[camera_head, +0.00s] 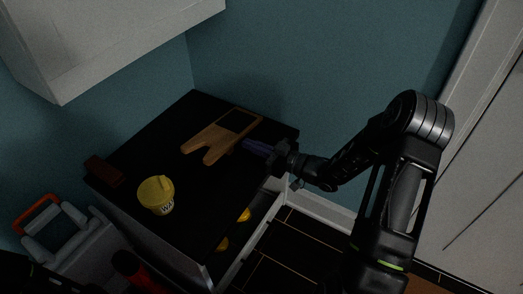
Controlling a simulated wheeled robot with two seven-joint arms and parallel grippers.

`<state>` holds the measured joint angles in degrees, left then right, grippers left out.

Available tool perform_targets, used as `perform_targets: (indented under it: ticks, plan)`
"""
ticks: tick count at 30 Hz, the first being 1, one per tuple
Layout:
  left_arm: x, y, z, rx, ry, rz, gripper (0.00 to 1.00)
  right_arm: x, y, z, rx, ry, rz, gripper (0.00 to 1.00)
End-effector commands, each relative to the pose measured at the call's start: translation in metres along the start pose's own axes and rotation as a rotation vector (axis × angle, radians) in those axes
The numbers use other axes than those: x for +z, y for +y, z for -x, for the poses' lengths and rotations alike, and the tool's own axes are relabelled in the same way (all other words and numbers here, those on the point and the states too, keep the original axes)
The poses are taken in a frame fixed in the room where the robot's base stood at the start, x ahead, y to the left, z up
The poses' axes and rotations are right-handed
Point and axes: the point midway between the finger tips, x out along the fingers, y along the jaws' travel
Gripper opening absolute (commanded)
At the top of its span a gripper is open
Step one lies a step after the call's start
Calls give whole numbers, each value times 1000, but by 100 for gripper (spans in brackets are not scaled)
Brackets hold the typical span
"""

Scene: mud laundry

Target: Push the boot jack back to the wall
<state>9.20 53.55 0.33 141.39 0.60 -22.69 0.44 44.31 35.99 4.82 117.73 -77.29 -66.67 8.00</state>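The boot jack (212,140) is a flat wooden board with a forked end and a dark pad on its other end. It lies on the black top of a low cabinet (150,125), its fork towards the front left and its padded end near the back edge by the teal wall. My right gripper (247,144) reaches in from the right, low over the top. Its purple fingers point at the boot jack's right side, very close to it; I cannot tell whether they touch. The fingers look like one bar, so their opening is unclear. My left gripper is not in view.
A yellow-lidded tub (157,194) stands at the front of the cabinet top, and a dark brown block (104,171) lies at the left edge. An open drawer (262,222) with yellow things juts out below. A grey case with an orange handle (38,212) stands at lower left.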

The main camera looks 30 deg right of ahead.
Motion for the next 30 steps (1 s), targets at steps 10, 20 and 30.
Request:
perform_targets:
  ticks: [10, 20, 30]
  plan:
    - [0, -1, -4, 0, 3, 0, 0, -1, 0, -20, 1, -1, 0, 0]
    - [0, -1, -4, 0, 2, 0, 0, -1, 0, -20, 1, 0, 0, 0]
    - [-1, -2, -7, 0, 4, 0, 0, -1, 1, -30, 1, 1, 1, 0]
